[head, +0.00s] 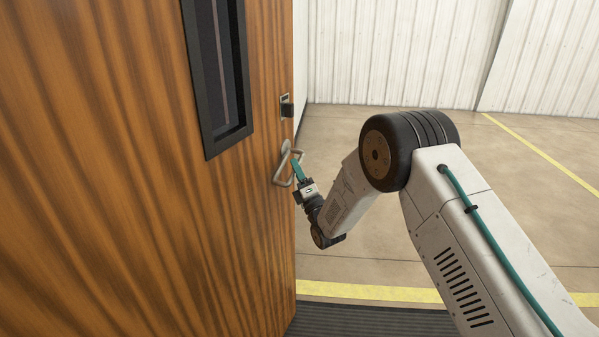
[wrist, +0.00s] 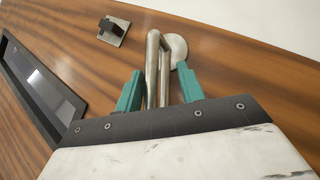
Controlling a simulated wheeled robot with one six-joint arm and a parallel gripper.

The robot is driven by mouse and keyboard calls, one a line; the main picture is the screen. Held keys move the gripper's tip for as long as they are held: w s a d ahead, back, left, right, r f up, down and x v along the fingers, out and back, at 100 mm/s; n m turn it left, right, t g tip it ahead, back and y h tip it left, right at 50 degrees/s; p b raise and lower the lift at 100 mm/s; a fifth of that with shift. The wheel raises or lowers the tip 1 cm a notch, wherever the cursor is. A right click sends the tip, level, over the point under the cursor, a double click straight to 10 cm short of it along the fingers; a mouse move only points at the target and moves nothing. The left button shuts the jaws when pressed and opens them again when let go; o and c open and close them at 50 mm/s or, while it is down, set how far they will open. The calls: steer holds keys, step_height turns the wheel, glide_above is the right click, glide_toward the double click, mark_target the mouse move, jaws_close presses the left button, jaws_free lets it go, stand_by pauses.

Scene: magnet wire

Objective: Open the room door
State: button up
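The wooden door (head: 150,200) fills the left of the head view, and its free right edge stands clear, with floor showing beyond it. Its silver looped handle (head: 281,178) sits near that edge on a round plate. In the wrist view the handle (wrist: 153,60) rises between the two teal fingers. My gripper (head: 297,170) is open at the handle, with one finger on each side (wrist: 160,80). Small gaps show between the fingers and the metal. Whether either finger touches it I cannot tell.
A dark lock piece (head: 287,106) sits above the handle. A narrow black-framed window (head: 208,125) is set in the door. Concrete floor (head: 330,140) with yellow lines lies open to the right, before white panelled walls (head: 400,50). A dark ribbed strip (head: 350,320) lies at the bottom.

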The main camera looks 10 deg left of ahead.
steer(key=shift+s+a+f, duration=0.1)
steer(key=shift+a+f, duration=0.05)
steer(key=shift+a, duration=0.05)
steer(key=v, duration=0.7)
steer(key=shift+s+d, duration=0.2)
steer(key=shift+s, duration=0.15)
steer(key=shift+f, duration=0.15)
